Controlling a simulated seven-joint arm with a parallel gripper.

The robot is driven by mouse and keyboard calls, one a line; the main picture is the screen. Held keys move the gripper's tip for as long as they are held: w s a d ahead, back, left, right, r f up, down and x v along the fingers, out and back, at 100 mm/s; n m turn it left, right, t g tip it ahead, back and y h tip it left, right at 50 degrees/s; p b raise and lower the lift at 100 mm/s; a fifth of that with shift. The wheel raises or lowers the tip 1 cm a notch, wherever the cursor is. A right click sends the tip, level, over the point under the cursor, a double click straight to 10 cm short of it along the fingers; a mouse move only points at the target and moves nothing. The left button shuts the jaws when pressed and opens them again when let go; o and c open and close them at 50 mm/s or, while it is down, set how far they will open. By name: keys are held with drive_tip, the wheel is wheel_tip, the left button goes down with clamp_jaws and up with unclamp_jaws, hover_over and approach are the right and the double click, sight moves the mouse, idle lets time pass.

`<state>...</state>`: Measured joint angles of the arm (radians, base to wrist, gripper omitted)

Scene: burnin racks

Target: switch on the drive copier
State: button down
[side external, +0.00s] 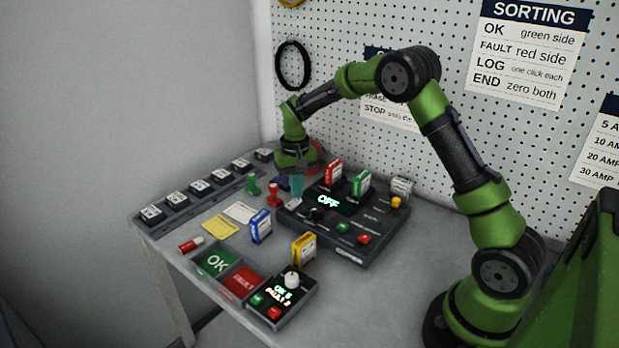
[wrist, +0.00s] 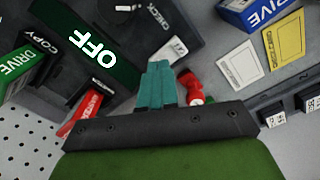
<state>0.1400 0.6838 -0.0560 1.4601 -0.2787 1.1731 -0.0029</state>
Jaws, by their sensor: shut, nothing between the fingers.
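The drive copier is a dark box (side external: 358,248) on the table in the side view, and its lit display (side external: 328,201) reads OFF. The display also shows in the wrist view (wrist: 95,50). A red drive (side external: 333,174) and a green drive (side external: 361,183) stand upright in its back part. Green (side external: 342,227), red (side external: 365,239) and yellow (side external: 396,202) buttons sit on its top. My gripper (side external: 296,188) points down at the copier's left back edge. Its teal fingers (wrist: 160,80) are together and empty, close to a small white part (wrist: 172,50). I cannot tell whether they touch it.
A red stamp-like piece (side external: 274,195) stands close to my gripper, with a green one (side external: 253,185) farther left. Blue (side external: 260,226) and yellow (side external: 303,249) drives stand in front. OK (side external: 216,262) and FAULT (side external: 242,281) trays and a counter box (side external: 281,306) line the front.

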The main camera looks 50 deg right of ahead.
sight(300, 207)
drive_tip(key=shift+f, duration=0.55)
drive_tip(key=shift+r, duration=3.5)
drive_tip(key=s+a+r+n+t+y, duration=0.1)
drive_tip(key=s+a+r+t, duration=0.2)
drive_tip(key=s, duration=0.9)
drive_tip(key=s+a+r+n+t+y, duration=0.1)
drive_tip(key=s+a+r+t, duration=0.3)
drive_tip(key=s+a+r, duration=0.5)
drive_tip(key=s, duration=0.4)
drive_tip(key=c, duration=1.8)
unclamp_jaws()
drive_tip(key=shift+r, duration=0.1)
drive_tip(key=shift+c, duration=0.2)
